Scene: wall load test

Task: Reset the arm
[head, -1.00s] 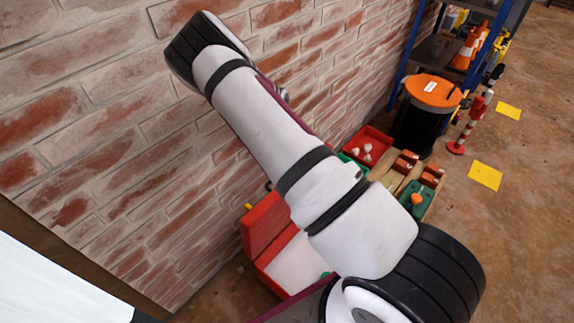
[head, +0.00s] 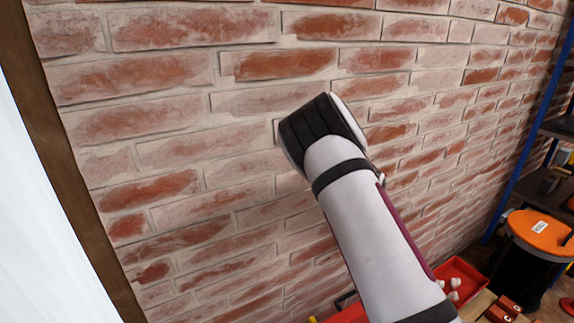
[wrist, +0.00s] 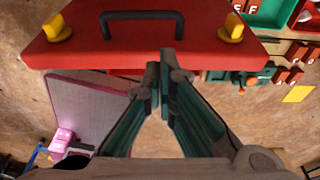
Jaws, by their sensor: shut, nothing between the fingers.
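My gripper (wrist: 160,82) shows in the wrist view with its two fingertips together and nothing between them. It is in front of a red case (wrist: 110,55) with a dark handle and yellow latches; I cannot tell the gap between them. In the head view my arm (head: 365,225) rises from the bottom in front of the brick wall, with its dark elbow end at the upper middle. My gripper is not visible in the head view.
A brick wall (head: 230,150) fills most of the head view. A black bin with an orange lid (head: 540,228), a red tray (head: 462,278) and blue shelving (head: 540,120) stand at right. In the wrist view, a green tray (wrist: 270,14) lies upper right and a pink object (wrist: 62,137) lower left.

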